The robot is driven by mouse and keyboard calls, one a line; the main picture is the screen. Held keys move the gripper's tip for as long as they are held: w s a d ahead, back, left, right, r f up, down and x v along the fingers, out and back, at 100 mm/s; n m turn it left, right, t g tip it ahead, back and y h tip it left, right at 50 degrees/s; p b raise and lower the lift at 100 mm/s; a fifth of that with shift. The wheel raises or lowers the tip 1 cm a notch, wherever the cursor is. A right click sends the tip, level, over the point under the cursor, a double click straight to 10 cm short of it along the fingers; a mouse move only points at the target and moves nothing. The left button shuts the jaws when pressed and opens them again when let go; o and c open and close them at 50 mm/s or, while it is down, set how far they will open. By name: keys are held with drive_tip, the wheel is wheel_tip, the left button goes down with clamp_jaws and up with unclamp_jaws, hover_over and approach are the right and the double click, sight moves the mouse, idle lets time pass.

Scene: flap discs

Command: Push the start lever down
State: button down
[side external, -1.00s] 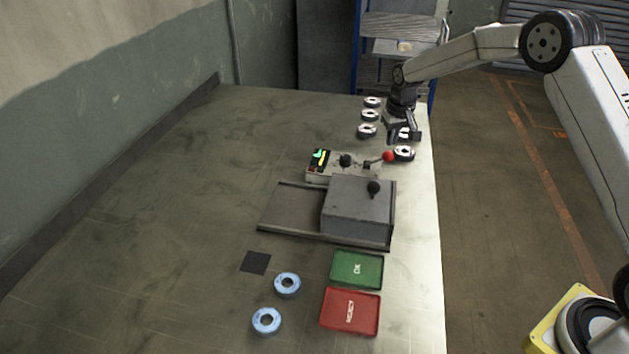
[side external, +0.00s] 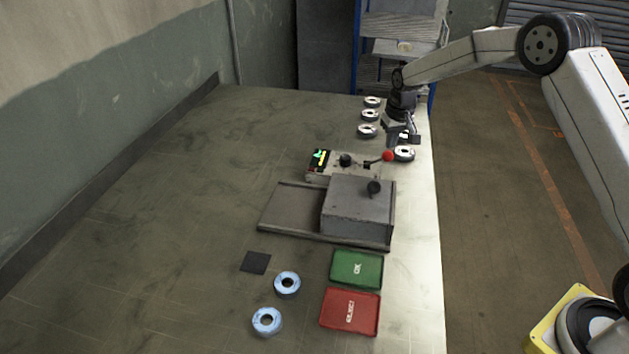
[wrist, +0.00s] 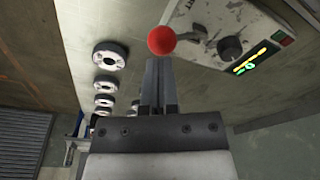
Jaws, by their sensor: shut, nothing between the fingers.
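The start lever has a red ball knob (side external: 388,156) on a thin rod at the right side of the control box (side external: 343,168). In the wrist view the red knob (wrist: 161,40) shows just past my fingertips, and the rod runs right to the box (wrist: 236,44). My gripper (side external: 393,143) is shut and empty, pointing down just behind the knob in the side view. In the wrist view its closed fingers (wrist: 158,66) line up with the knob. I cannot tell whether they touch it.
Several flap discs (side external: 367,131) stand along the table's far right edge, one (side external: 404,153) close beside the knob. A grey sliding-cover box (side external: 357,210) is in front of the control box. Green (side external: 357,270) and red (side external: 349,312) trays and two blue rings (side external: 287,284) lie nearer. The table's left is clear.

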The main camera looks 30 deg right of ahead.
sight(390, 152)
drive_tip(key=shift+f, duration=1.55)
drive_tip(key=shift+r, duration=4.55)
